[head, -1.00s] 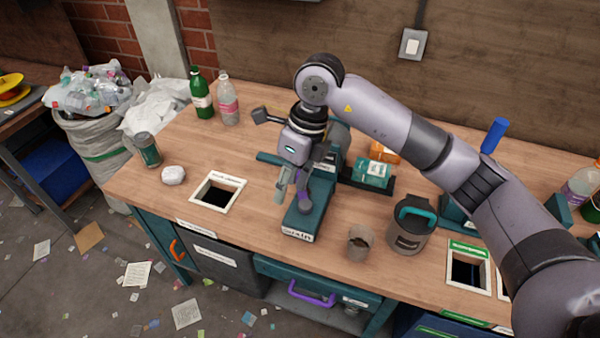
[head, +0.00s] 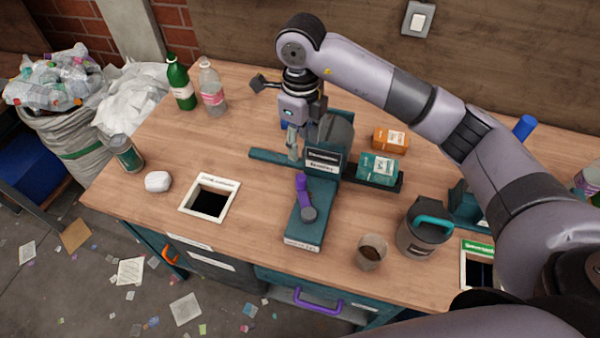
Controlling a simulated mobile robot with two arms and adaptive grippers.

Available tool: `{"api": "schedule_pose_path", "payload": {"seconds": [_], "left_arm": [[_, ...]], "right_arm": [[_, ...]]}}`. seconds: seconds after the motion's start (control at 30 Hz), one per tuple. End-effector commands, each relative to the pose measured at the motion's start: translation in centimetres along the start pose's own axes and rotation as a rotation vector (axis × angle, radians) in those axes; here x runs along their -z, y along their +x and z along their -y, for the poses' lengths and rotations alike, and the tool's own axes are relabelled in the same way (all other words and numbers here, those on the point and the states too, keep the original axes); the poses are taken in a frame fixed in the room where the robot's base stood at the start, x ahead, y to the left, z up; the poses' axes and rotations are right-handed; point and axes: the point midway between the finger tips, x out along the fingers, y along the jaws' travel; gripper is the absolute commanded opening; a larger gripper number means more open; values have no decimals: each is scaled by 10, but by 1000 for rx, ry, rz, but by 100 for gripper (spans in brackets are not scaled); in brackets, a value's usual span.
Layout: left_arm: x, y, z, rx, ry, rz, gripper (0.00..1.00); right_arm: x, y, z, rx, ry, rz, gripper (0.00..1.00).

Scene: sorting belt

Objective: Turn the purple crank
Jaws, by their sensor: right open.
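The purple crank (head: 303,191) is on the front part of a teal bench machine (head: 323,195). Its purple arm points up and back from a round grey piece at its front end. My right gripper (head: 293,152) is open and empty, fingers pointing down, behind and slightly left of the crank. It appears apart from the crank, beside the machine's upright part; its exact height above the bench is hard to tell. My left gripper is not in view.
A teal bar (head: 268,160) extends left from the machine. A teal box (head: 379,169) and orange box (head: 390,139) stand to its right.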

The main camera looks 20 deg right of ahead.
Motion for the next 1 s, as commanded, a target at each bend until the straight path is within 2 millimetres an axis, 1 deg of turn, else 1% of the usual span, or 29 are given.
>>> {"api": "schedule_pose_path", "payload": {"seconds": [0.03,0.1,0.23,0.33,0.4,0.5,0.6,0.8,1.0], "left_arm": [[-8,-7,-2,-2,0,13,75],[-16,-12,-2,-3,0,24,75],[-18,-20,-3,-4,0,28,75],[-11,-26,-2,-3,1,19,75],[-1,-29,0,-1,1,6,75],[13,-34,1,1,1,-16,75],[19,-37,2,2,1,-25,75],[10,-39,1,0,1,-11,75],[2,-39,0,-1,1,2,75]], "right_arm": [[1,10,-1,-4,1,-5,43],[2,25,-1,-4,1,-6,43],[1,54,-1,-4,1,-5,43],[1,76,-1,-4,0,-5,43],[1,90,-1,-4,1,-4,43],[1,109,-1,-3,1,-4,43],[0,124,-1,-3,0,-2,43],[0,140,-1,-1,0,-1,43],[0,142,0,0,-1,0,43]]}}
